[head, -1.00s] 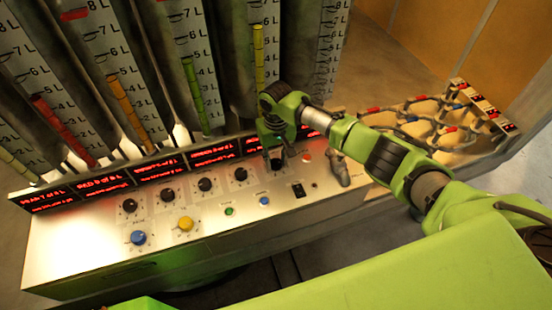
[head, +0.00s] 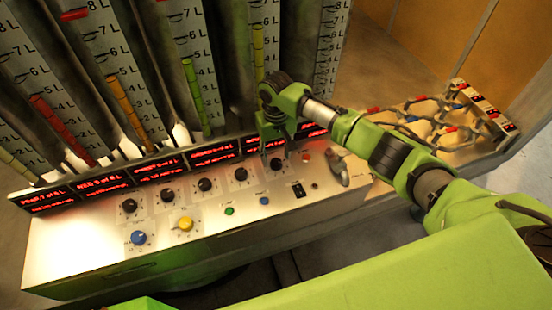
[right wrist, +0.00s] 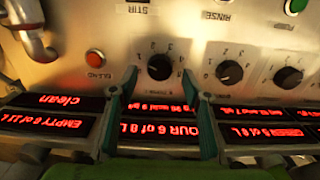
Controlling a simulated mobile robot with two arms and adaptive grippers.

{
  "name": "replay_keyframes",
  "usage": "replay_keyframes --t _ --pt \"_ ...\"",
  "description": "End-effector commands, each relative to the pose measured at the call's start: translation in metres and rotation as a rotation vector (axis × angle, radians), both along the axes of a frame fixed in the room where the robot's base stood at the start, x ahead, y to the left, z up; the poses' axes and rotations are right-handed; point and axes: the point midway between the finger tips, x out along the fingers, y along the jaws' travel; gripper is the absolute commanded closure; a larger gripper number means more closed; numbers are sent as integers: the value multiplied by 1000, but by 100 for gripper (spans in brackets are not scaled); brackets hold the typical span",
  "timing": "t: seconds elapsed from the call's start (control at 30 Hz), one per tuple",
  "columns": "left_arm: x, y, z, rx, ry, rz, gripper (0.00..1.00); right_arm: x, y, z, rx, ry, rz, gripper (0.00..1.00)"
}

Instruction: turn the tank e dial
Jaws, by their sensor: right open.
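The dial at the right end of the upper row of black dials (head: 276,164) appears to be the tank E dial; I cannot read its label. It also shows in the right wrist view as a black knob (right wrist: 160,67) with a white scale around it. My right gripper (head: 277,150) is just above this dial in the head view. In the right wrist view its two fingers stand open on either side of the knob, with visible gaps and nothing between them but the view of the knob. My left gripper is out of view.
Other black dials (head: 241,174) continue leftward, with a blue knob (head: 138,238) and a yellow knob (head: 186,223) below. Red displays (head: 155,172) run behind the dials. Tall gauge tubes stand behind. A red button (right wrist: 95,57) and a pipe (right wrist: 32,35) are beside the dial.

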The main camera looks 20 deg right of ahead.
Motion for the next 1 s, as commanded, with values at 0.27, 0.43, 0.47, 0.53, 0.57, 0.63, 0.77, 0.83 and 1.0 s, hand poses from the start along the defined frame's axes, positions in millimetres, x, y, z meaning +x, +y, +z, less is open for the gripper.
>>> replay_keyframes --t 0.27,0.43,0.47,0.53,0.57,0.63,0.77,0.83,1.0 --pt "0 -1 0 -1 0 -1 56 1 0 61 0 -4 0 56" --pt "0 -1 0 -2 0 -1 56 1 0 84 0 -2 0 56" --pt "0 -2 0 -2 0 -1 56 1 0 86 0 -1 -1 56" --pt "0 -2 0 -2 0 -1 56 1 0 90 0 -2 -1 56" --pt "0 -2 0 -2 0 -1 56 1 0 91 0 -2 -1 56" --pt "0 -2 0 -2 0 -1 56 1 0 92 0 -1 -1 56" --pt "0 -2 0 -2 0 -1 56 0 0 92 0 0 -1 56" --pt "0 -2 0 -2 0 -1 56 0 0 92 0 0 -1 56" --pt "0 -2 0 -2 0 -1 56 0 0 92 0 0 -1 56"
